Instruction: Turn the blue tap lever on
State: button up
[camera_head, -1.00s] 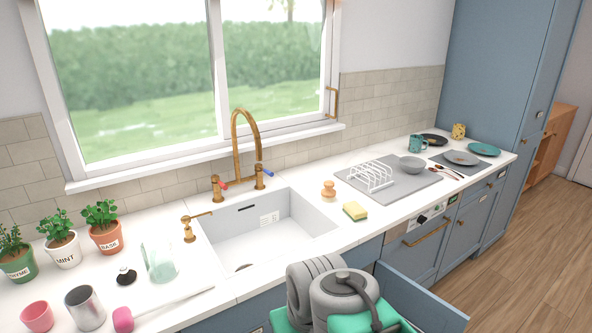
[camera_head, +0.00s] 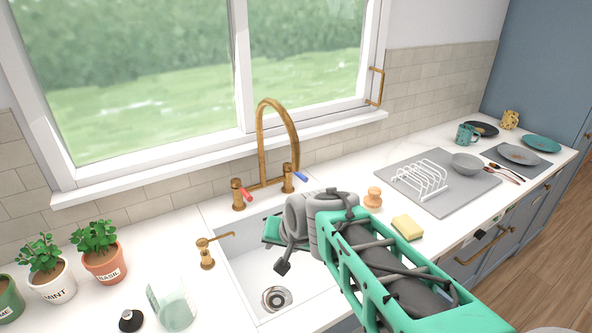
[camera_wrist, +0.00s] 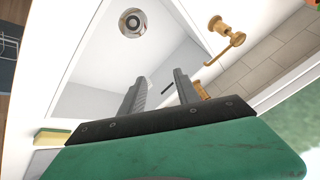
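The blue tap lever (camera_head: 300,177) sticks out from the right brass valve (camera_head: 288,180) of the tap, behind the sink. A red lever (camera_head: 249,196) is on the left valve. The tall brass spout (camera_head: 262,135) arches between them. My gripper (camera_wrist: 162,78) is open and empty, its two dark fingers apart over the white sink. In the head view my gripper (camera_head: 283,266) is low over the basin, in front of and below the blue lever, not touching it. The wrist view does not show the blue lever; some brass (camera_wrist: 203,90) shows partly behind a finger.
A brass soap dispenser (camera_head: 207,253) stands left of the sink. A wooden brush (camera_head: 373,197) and yellow sponge (camera_head: 407,227) lie to the right, by my arm. A glass jar (camera_head: 172,305) and potted herbs (camera_head: 103,262) stand at left. The window sill (camera_head: 220,165) runs behind the tap.

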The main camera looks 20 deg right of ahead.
jog(key=w+d+m+t+p, duration=0.1)
jog(key=w+d+m+t, duration=0.15)
jog(key=w+m, duration=0.4)
jog(key=w+d+m+t, duration=0.2)
jog(key=w+d+m, duration=0.15)
jog(key=w, duration=0.65)
jog(key=m+t+p, duration=0.1)
jog(key=m+t, duration=0.3)
jog(key=m, duration=0.5)
send_near(300, 174)
jog(key=w+f, duration=0.1)
jog(key=w, duration=0.1)
jog(key=shift+w+f, duration=0.35)
jog(key=shift+f, duration=0.05)
jog(key=shift+t, duration=0.25)
jog(key=p+x, duration=0.2)
jog(key=x, duration=0.5)
jog(key=shift+w, duration=0.25)
jog(key=shift+c, duration=0.6)
grip_shut()
